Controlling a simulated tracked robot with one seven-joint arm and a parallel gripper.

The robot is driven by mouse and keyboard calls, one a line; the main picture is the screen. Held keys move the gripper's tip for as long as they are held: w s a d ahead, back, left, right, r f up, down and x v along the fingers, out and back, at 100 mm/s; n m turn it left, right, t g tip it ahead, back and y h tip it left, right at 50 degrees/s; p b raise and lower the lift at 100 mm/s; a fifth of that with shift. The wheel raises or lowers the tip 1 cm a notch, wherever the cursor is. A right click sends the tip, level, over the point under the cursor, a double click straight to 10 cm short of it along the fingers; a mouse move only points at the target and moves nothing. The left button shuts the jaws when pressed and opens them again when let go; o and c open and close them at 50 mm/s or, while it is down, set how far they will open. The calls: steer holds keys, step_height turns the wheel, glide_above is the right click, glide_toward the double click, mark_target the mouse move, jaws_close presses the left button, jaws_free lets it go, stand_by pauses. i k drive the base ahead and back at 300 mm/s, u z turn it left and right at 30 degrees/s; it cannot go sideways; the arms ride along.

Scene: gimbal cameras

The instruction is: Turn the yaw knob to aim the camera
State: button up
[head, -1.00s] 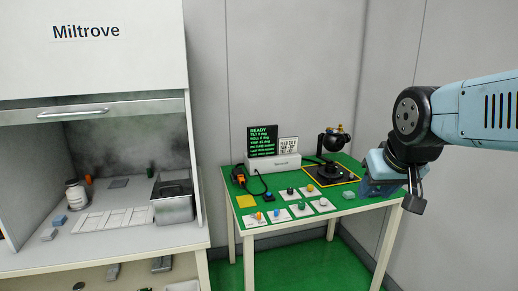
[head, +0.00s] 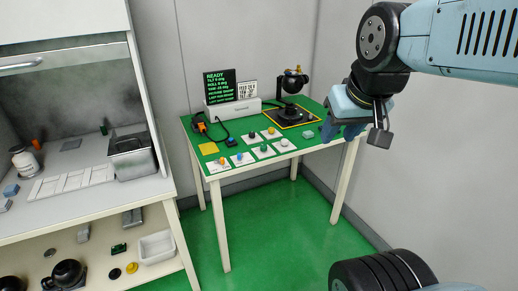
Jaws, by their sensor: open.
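A small green-topped table (head: 222,182) stands against the wall. On it, several small knobs on white plates lie in two rows, among them an orange-topped knob (head: 222,160), a blue one (head: 238,156) and a grey one (head: 284,142). I cannot tell which is the yaw knob; the labels are too small. The black gimbal camera (head: 293,84) stands on a dark base inside a yellow outline at the back right. My gripper (head: 333,132) is open, beside the table's right edge, right of the knobs and apart from them. Its fingertips are small in view.
A black screen (head: 219,82) with green text beginning READY stands on a white box behind the knobs, beside a printed card (head: 247,89). A yellow pad (head: 208,148) lies at the table's left. A workbench with a hood (head: 70,60) stands left. Green floor (head: 270,235) is clear in front.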

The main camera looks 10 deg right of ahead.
mark_target(263, 147)
steer(key=k, duration=0.6)
steer(key=u, duration=0.35)
steer(key=i, duration=1.45)
steer(key=z, duration=0.4)
